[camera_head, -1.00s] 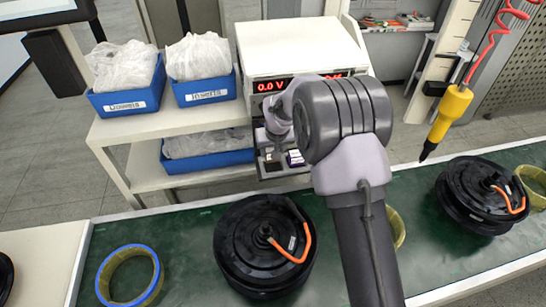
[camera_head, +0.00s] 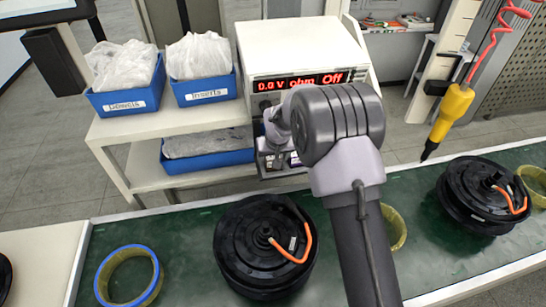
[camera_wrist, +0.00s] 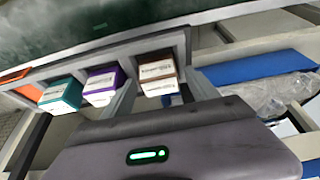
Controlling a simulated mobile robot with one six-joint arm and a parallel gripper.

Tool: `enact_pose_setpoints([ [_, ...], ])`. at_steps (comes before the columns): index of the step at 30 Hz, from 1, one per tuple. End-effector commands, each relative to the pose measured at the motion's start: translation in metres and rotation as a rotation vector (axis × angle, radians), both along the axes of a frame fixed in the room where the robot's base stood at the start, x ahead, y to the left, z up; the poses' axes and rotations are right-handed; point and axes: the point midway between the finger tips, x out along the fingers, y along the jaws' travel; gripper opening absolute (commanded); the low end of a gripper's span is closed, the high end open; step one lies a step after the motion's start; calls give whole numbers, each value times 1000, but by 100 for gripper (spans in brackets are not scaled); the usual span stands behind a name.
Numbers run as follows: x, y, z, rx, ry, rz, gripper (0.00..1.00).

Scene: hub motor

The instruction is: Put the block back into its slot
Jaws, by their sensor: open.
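Three blocks with white labelled faces sit side by side in a grey slotted rack (camera_wrist: 92,68) in the wrist view: a teal block (camera_wrist: 62,94), a purple block (camera_wrist: 103,86) and a brown block (camera_wrist: 158,74). My gripper (camera_wrist: 161,88) is open, its two fingers reaching toward the rack. The brown block shows between the fingers; whether either finger touches it I cannot tell. An orange part (camera_wrist: 17,75) lies at the rack's left end. In the head view my arm hides most of the rack and the gripper tips.
A white meter (camera_head: 296,50) with a red display stands on the bench above the rack. Blue bins (camera_head: 127,102) stand to its left. The green conveyor (camera_head: 180,245) in front carries black hub motors (camera_head: 240,250) and rings. A yellow tool (camera_head: 450,110) hangs at right.

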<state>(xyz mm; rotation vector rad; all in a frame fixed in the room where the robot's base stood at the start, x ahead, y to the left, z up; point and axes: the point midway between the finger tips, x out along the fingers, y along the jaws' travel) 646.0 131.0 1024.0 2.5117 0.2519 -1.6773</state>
Motion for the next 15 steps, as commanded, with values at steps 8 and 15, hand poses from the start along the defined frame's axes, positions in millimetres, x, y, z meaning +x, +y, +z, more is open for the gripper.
enact_pose_setpoints([
  [8, -22, -4, 60, 1, -4, 0, 69],
  [15, -41, -8, 106, 0, -2, 0, 69],
])
